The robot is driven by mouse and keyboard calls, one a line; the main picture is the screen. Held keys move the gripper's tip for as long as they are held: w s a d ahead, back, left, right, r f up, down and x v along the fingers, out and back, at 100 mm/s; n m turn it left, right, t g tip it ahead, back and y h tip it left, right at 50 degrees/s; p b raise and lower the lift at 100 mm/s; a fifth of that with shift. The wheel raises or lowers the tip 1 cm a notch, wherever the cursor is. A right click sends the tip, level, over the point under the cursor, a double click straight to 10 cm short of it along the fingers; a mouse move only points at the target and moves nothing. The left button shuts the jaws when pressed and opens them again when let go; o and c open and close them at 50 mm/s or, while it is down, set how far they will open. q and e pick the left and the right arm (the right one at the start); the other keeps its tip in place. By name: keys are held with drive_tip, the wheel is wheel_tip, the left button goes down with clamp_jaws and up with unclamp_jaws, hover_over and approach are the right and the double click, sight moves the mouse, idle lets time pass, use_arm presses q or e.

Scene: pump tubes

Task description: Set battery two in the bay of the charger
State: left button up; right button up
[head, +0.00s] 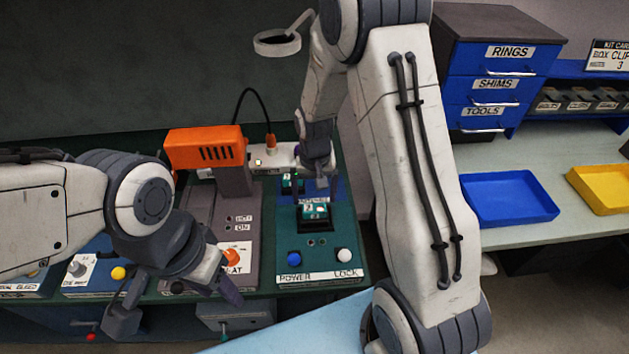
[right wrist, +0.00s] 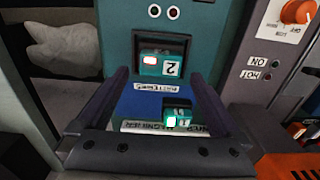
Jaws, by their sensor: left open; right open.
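A teal battery marked 2 (head: 314,211) is in the dark recessed bay of the charger (head: 325,262), the green panel with POWER and LOCK labels. In the right wrist view, battery 2 (right wrist: 163,66) shows a red light; I cannot tell how deep it sits. A second teal battery, apparently marked 1 (right wrist: 177,112), stands on the blue mat (right wrist: 140,98) behind the bay and shows a pale green light. My right gripper (head: 322,178) is open above the mat, its fingers apart and empty. My left gripper (head: 178,302) is open and empty over the front left of the bench.
A grey panel with an orange-headed device (head: 205,147) and an orange knob stands left of the charger. A ring magnifier (head: 277,42) hangs behind. A blue tray (head: 508,221), a yellow tray (head: 605,190) and blue drawers (head: 495,90) are at right.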

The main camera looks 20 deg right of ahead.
sight(314, 207)
wheel_tip(314, 207, up, 7)
drive_tip(key=s+a+r+n, duration=0.5)
drive_tip(key=s+a+r, duration=0.2)
drive_tip(key=s+a, duration=0.4)
drive_tip(key=s+a+n, duration=0.1)
drive_tip(key=s+n, duration=0.1)
drive_tip(key=s, duration=0.4)
drive_tip(key=s+a+r+n+y, duration=0.1)
drive_tip(key=s+a+n, duration=0.1)
drive_tip(key=s, duration=0.4)
drive_tip(key=shift+s+r+n+b, duration=0.15)
drive_tip(key=shift+s+n+b, duration=0.2)
drive_tip(key=shift+n, duration=0.45)
